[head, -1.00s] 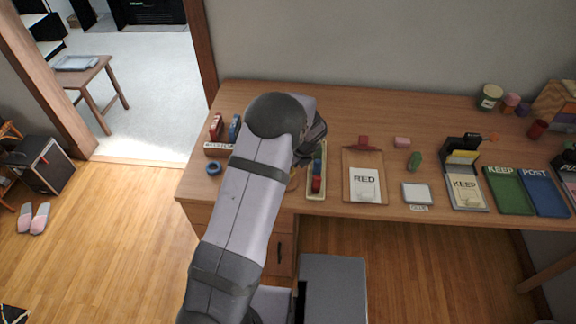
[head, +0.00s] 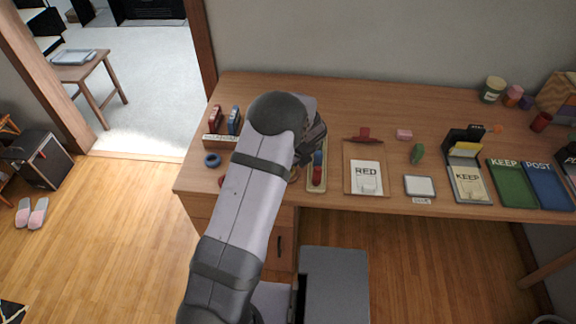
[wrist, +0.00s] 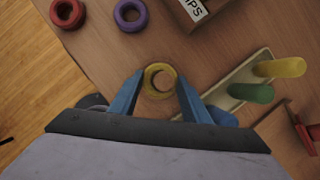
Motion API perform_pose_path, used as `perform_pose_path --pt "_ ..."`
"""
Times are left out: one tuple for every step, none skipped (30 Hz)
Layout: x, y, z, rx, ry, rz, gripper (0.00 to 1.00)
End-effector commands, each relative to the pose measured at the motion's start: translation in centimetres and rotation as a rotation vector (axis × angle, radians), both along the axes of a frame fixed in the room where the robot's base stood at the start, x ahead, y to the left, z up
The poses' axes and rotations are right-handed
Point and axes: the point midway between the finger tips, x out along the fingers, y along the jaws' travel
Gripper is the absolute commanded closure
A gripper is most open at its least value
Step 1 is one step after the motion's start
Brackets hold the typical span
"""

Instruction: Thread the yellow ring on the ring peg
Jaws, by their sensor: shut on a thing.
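In the wrist view my gripper (wrist: 160,94) has its two blue fingers on either side of the yellow ring (wrist: 160,68), shut on it. The ring is seen from above, over the wooden desk. A round, wood-toned shape shows inside its hole; I cannot tell whether it is the ring peg's top or the desk below. No ring peg can be clearly made out in either view. In the head view my arm hides most of the gripper and the ring.
A red ring (wrist: 67,13) and a purple-blue ring (wrist: 130,14) lie on the desk near the clips box (wrist: 180,12). A pale tray (wrist: 225,100) with yellow, green and blue cylinders lies close on the right. The desk edge is on the left.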

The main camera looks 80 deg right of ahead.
Motion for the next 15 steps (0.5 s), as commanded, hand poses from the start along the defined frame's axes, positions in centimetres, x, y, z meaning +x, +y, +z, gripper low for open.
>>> perform_pose_path --pt "-0.01 -0.02 -0.09 0.0 0.0 0.0 0.78" --pt "-0.01 -0.02 -0.12 0.0 0.0 0.0 0.78" --pt "-0.01 -0.02 -0.13 0.0 0.0 0.0 0.78" --pt "-0.01 -0.02 -0.14 0.0 0.0 0.0 0.78" --pt "-0.01 -0.02 -0.14 -0.001 0.001 0.0 0.78" --pt "-0.01 -0.02 -0.14 -0.001 0.001 0.0 0.78" --pt "-0.01 -0.02 -0.13 0.0 0.0 0.0 0.78" --pt "-0.01 -0.02 -0.13 0.0 0.0 0.0 0.78" --pt "0.0 -0.01 -0.13 0.0 0.0 0.0 0.78" --pt "0.0 -0.01 -0.13 0.0 0.0 0.0 0.78" --pt "0.0 -0.01 -0.13 0.0 0.0 0.0 0.78" --pt "0.0 -0.01 -0.13 0.0 0.0 0.0 0.5" --pt "0.0 -0.01 -0.13 0.0 0.0 0.0 0.43" --pt "-0.01 -0.01 -0.13 0.0 0.0 0.0 0.36" --pt "-0.01 -0.01 -0.13 0.0 0.0 0.0 0.35"
